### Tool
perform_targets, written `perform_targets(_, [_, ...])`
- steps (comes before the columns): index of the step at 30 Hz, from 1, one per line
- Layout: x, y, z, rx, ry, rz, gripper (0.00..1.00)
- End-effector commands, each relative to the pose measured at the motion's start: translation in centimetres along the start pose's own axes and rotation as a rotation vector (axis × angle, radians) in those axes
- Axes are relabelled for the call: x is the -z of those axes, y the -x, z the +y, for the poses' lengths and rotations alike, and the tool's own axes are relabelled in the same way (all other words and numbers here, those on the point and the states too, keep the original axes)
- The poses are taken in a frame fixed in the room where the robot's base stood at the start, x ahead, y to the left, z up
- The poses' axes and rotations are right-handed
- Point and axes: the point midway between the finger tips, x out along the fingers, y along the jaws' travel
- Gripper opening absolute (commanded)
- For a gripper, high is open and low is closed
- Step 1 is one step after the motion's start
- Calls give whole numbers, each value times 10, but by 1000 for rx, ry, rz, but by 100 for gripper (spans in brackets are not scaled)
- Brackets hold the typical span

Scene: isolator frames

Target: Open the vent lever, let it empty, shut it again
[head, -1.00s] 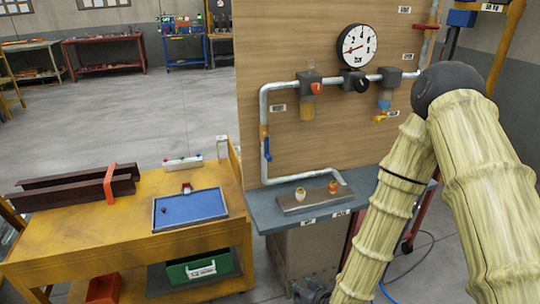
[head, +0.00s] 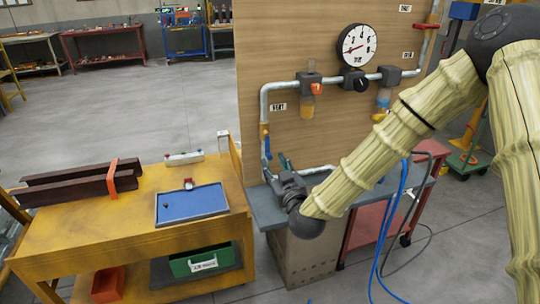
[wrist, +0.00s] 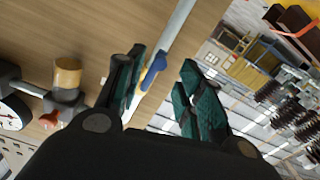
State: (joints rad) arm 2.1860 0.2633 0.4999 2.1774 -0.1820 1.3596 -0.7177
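A blue lever (head: 267,147) is on the vertical grey pipe at the left edge of the wooden panel. It hangs along the pipe, partly hidden by my gripper (head: 276,165). In the wrist view the blue lever (wrist: 154,70), with its yellow valve body, shows between the teal fingers of my gripper (wrist: 163,62). The fingers are apart, with no visible grip on the lever. A round gauge (head: 357,45) sits high on the panel, its red needle pointing lower left. I cannot read which lever is labelled vent.
An orange knob (head: 316,89) sits above an amber bowl (head: 307,106). A red lever (head: 427,26) is at the upper right. The grey shelf (head: 268,212) lies below my gripper. A yellow bench (head: 90,225) with a blue tray (head: 190,204) stands to the left.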

Motion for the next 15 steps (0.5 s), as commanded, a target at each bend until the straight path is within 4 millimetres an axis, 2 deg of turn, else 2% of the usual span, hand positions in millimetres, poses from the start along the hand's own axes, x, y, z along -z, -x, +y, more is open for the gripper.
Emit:
perform_targets(6, [1,-33,0,0,0,-1,37])
perform_targets(15, [0,-52,0,0,0,-2,37])
